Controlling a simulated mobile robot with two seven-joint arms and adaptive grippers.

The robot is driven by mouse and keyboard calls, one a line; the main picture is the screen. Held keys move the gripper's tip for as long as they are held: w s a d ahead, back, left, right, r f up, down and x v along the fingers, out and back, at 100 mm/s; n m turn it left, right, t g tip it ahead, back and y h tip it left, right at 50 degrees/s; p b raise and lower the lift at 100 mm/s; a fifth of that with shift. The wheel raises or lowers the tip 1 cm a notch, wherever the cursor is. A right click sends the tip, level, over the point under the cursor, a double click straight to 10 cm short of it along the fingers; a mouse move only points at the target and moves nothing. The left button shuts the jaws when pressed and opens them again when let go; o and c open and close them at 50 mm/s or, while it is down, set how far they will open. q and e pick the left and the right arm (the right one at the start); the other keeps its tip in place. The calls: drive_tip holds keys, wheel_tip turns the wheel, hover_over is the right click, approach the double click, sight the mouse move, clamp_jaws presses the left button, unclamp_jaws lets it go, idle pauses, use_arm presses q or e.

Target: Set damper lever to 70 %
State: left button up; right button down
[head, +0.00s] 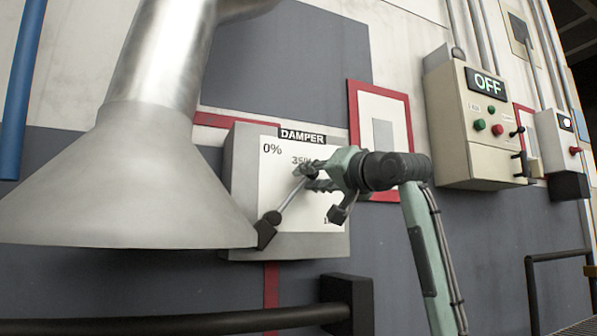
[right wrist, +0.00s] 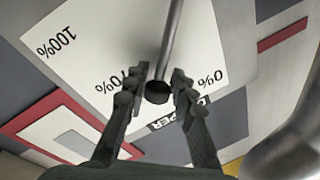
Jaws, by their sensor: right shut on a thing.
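The damper lever (head: 289,198) is a thin steel rod on the grey damper box (head: 240,170). It rises up and right from a dark pivot at the lower left of the white scale plate (head: 277,180). The plate shows 0% and 35%, with the rest partly covered by my arm. My right gripper (head: 312,174) is shut on the lever's outer end, near the 35% mark. In the right wrist view, the lever (right wrist: 168,50) ends in a dark round knob between the fingers (right wrist: 158,93), with 70% on one side and 0% on the other.
A large metal hood (head: 120,190) hangs close to the left of the damper box. A beige control box (head: 465,140) showing OFF is on the wall to the right. A black rail (head: 200,323) runs below. A red-framed panel (head: 392,110) is behind my right arm.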

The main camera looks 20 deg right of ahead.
use_arm(q)
drive_tip(key=shift+s+a+r+t, duration=0.2)
drive_tip(key=shift+s+r+t, duration=0.1)
drive_tip(key=shift+r, duration=0.15)
use_arm(e)
drive_tip(key=shift+d+f+m+t+h, duration=0.25)
drive_tip(key=shift+d+f+m, duration=0.45)
drive_tip(key=shift+m, duration=0.5)
drive_tip(key=shift+d+f+m+t+h, duration=0.2)
drive_tip(key=shift+d+f+m, duration=0.5)
drive_tip(key=shift+m, duration=0.5)
drive_tip(key=shift+a+f+h, duration=0.1)
drive_tip(key=shift+f+h, duration=0.05)
drive_tip(key=shift+h, duration=0.1)
use_arm(q)
drive_tip(key=shift+f, duration=0.1)
use_arm(e)
drive_tip(key=c, duration=1.3)
unclamp_jaws()
drive_tip(key=v, duration=1.2)
